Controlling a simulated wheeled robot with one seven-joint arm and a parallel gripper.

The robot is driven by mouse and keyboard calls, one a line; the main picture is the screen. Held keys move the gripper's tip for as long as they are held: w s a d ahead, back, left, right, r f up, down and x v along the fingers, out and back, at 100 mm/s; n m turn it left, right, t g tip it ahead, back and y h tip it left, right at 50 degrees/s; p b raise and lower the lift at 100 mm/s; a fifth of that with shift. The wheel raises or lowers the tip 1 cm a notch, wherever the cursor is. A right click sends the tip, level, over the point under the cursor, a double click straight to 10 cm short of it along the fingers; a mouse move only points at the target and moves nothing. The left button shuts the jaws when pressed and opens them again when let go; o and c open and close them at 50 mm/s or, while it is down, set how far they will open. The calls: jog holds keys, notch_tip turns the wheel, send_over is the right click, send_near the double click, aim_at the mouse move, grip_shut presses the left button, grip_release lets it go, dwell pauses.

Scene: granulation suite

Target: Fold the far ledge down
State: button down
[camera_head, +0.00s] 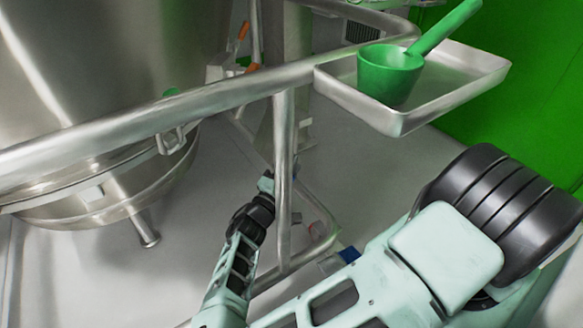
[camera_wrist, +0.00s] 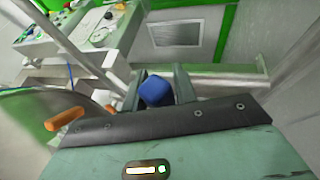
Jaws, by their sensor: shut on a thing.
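My gripper (camera_wrist: 158,82) is shut on a blue block-like piece (camera_wrist: 157,93), which shows between its two fingers in the wrist view. In the head view my gripper (camera_head: 267,184) is low beside an upright steel post, partly hidden, and what it holds cannot be made out there. A shallow steel tray (camera_head: 398,122) sits level at the rail on the right, with a green scoop (camera_head: 390,75) in it. Which surface is the far ledge cannot be told for sure. A pale horizontal bar (camera_wrist: 225,83) runs behind the fingers in the wrist view.
A steel rail (camera_head: 225,95) crosses the head view, with its post (camera_head: 284,165) close to my arm. A large steel vessel (camera_head: 90,60) fills the left. Orange handles (camera_head: 253,68) show beyond the rail.

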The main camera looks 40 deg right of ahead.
jog(key=shift+r, duration=0.35)
dwell(0.4)
jog(key=c, duration=1.3)
grip_release()
jog(key=shift+c, duration=0.2)
jog(key=shift+o, duration=0.3)
jog(key=shift+f, duration=0.1)
